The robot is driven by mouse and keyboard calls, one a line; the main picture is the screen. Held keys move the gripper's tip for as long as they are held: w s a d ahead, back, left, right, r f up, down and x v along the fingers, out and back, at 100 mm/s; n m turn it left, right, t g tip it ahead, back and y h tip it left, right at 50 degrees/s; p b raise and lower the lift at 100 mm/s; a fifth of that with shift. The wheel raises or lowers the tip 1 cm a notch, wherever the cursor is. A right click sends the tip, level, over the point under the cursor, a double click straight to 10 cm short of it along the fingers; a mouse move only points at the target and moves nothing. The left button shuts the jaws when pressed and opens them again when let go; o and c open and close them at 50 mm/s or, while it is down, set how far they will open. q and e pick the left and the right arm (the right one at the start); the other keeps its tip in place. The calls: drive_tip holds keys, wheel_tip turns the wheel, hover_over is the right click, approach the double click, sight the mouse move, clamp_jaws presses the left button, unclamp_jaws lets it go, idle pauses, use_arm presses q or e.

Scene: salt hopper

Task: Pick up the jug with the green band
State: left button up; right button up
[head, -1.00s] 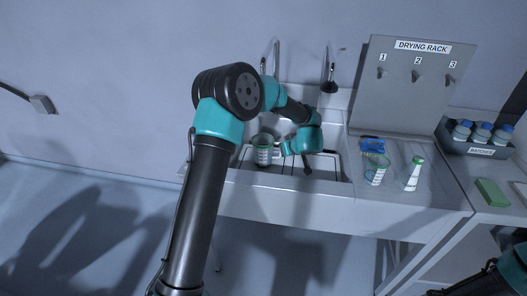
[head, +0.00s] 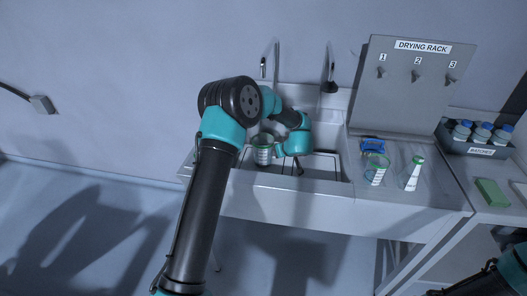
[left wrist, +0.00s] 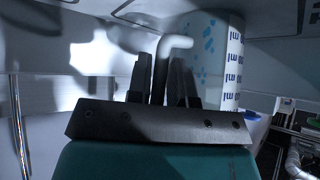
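A jug with a green rim and pale scale markings (head: 262,149) stands upright in the sink at the centre of the head view. My left gripper is beside its right side, its fingers hidden behind my teal wrist. In the left wrist view the jug's pale wall (left wrist: 208,62) with blue marks fills the upper right. A grey bent handle (left wrist: 163,62) stands between the two dark fingers of my left gripper (left wrist: 161,82). The fingers are close to it on both sides; contact is not clear. My right gripper is out of view.
On the right counter stand a clear beaker with a green rim (head: 376,172) and a flask with a green top (head: 412,175), near a blue item (head: 372,145). The drying rack (head: 412,80) with three pegs stands behind. A bottle tray (head: 478,148) and green block (head: 492,192) are farther right.

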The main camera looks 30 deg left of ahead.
use_arm(q)
drive_tip(key=shift+c, duration=0.5)
clamp_jaws()
